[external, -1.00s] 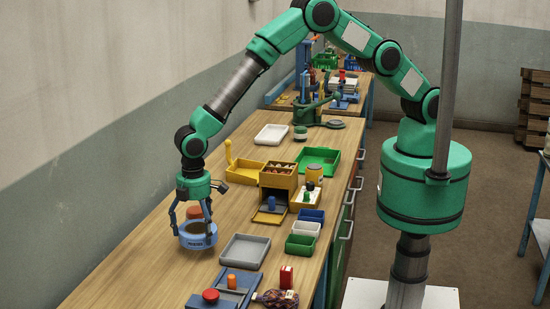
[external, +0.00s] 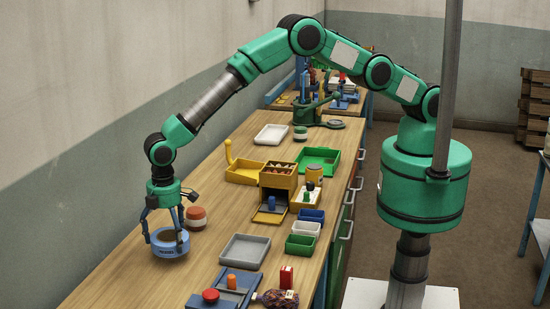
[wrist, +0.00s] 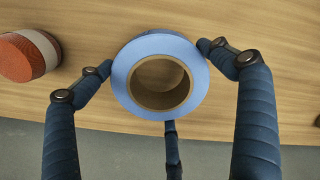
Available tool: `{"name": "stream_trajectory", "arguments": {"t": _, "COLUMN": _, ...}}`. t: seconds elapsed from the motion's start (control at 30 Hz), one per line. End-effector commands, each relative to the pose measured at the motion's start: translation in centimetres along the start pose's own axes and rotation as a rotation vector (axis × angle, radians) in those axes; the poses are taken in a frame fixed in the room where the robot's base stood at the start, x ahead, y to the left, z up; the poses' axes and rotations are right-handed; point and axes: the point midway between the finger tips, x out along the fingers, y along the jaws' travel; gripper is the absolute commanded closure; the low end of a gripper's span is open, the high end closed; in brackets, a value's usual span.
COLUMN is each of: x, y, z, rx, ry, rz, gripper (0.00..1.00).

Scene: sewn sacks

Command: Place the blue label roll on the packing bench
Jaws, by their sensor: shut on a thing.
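The blue label roll (external: 168,244) is a light blue ring with a brown core, held flat at the left part of the wooden bench top (external: 115,275). My gripper (external: 166,238) points down with its fingers around the roll's outside, shut on it. In the wrist view the roll (wrist: 160,76) sits between the dark blue fingers, its hole facing the camera. The roll is at or just above the bench surface; I cannot tell whether it touches.
An orange and white round item (external: 196,217) stands close by to the right; it also shows in the wrist view (wrist: 28,56). A grey tray (external: 245,250) lies further right. A blue fixture with a red knob (external: 211,296) is at the front. The bench's left front is clear.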

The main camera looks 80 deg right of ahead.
Motion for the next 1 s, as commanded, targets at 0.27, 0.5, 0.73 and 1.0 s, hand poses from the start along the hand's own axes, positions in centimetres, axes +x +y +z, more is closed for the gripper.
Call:
{"name": "stream_trajectory", "arguments": {"t": 0.27, "x": 0.2, "y": 0.0, "z": 0.0, "rx": 0.0, "ry": 0.0, "rz": 0.0, "gripper": 0.4}}
{"name": "stream_trajectory", "arguments": {"t": 0.5, "x": 2.2, "y": 0.0, "z": 0.1, "rx": 0.0, "ry": -0.001, "rz": 0.0, "gripper": 0.4}}
{"name": "stream_trajectory", "arguments": {"t": 0.73, "x": 3.4, "y": 0.0, "z": 0.0, "rx": 0.0, "ry": 0.001, "rz": 0.0, "gripper": 0.4}}
{"name": "stream_trajectory", "arguments": {"t": 1.0, "x": 3.5, "y": 0.0, "z": 0.0, "rx": 0.0, "ry": 0.001, "rz": 0.0, "gripper": 0.4}}
